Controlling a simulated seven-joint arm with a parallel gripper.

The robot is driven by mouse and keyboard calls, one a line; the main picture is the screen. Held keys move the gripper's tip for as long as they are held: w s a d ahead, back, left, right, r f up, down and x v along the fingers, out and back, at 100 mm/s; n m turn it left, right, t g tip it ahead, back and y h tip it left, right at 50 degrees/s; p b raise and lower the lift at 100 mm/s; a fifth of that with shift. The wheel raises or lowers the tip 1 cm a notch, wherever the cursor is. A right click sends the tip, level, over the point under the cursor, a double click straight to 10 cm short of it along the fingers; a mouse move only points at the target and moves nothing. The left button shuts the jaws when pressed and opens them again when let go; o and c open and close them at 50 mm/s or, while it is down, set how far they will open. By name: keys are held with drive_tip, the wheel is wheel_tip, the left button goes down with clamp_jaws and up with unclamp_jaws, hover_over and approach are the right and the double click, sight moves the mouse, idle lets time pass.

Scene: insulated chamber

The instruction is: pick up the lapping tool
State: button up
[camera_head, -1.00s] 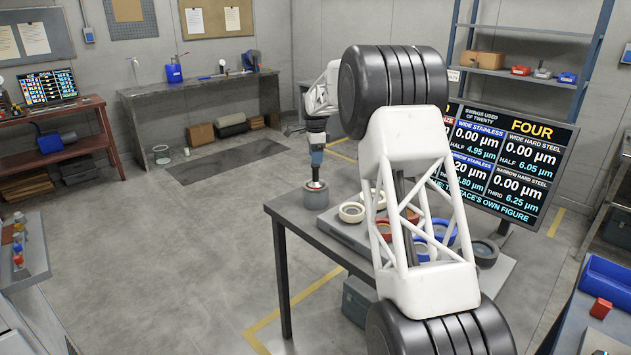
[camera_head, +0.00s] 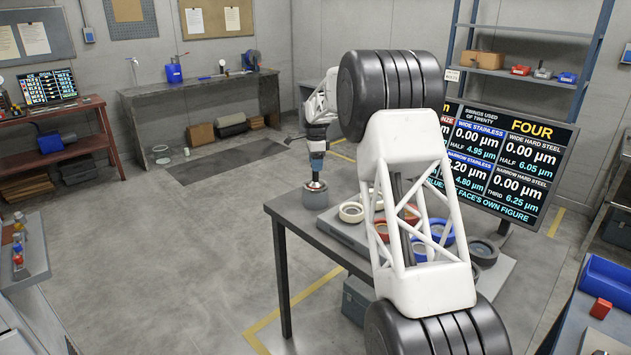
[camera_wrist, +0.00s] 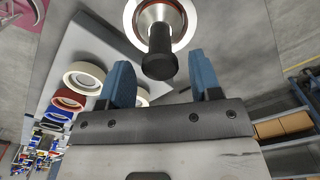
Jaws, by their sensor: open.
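The lapping tool stands upright at the table's left corner, with a grey round base (camera_head: 315,197). In the wrist view its black knobbed handle (camera_wrist: 160,55) rises from a silver hub set in a pale, red-edged round base. My gripper (camera_head: 316,176) is directly above the tool, pointing down. In the wrist view my gripper (camera_wrist: 159,76) is open, its two blue fingers apart, with the handle's end showing between their tips. I cannot tell whether the fingers touch the handle. The lower part of the tool is partly hidden behind the handle in the wrist view.
A grey plate (camera_head: 345,232) beside the tool carries several rings, among them a cream ring (camera_head: 351,212) and a red one. A display screen (camera_head: 497,165) stands behind the table. My arm hides part of the table. The floor left of the table is clear.

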sight(315, 181)
drive_tip(key=shift+f, duration=2.45)
drive_tip(key=c, duration=1)
drive_tip(key=shift+o, duration=0.2)
drive_tip(key=shift+r, duration=0.2)
drive_tip(key=shift+r, duration=1.55)
drive_tip(key=shift+s+r, duration=0.1)
drive_tip(key=shift+s, duration=0.05)
drive_tip(key=s+d+r, duration=0.1)
drive_tip(key=s+d, duration=0.2)
drive_tip(key=s, duration=1.2)
drive_tip(key=shift+s+r, duration=0.15)
drive_tip(key=shift+r, duration=0.05)
